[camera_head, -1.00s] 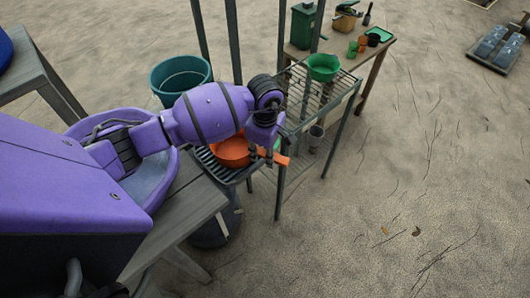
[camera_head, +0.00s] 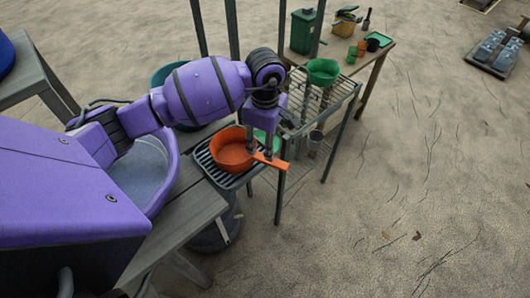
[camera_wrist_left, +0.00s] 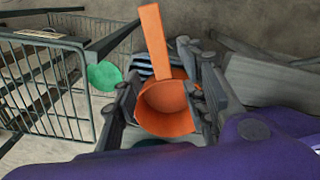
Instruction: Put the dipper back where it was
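The orange dipper (camera_head: 229,152), a round bowl with a straight handle, rests upright on a black slatted rack (camera_head: 207,164). Its handle points right, past the rack's edge. My left gripper (camera_head: 262,153) is right above the handle, fingers pointing down and apart. I cannot tell whether a fingertip touches the handle. My right gripper is not in view.
A wire shelf (camera_head: 313,98) with a green bowl (camera_head: 322,71) on top stands just right of the rack. A wooden table (camera_head: 380,58) with small pots is behind it. A teal bucket (camera_head: 168,73) is partly hidden by my arm. Open sandy ground lies to the right.

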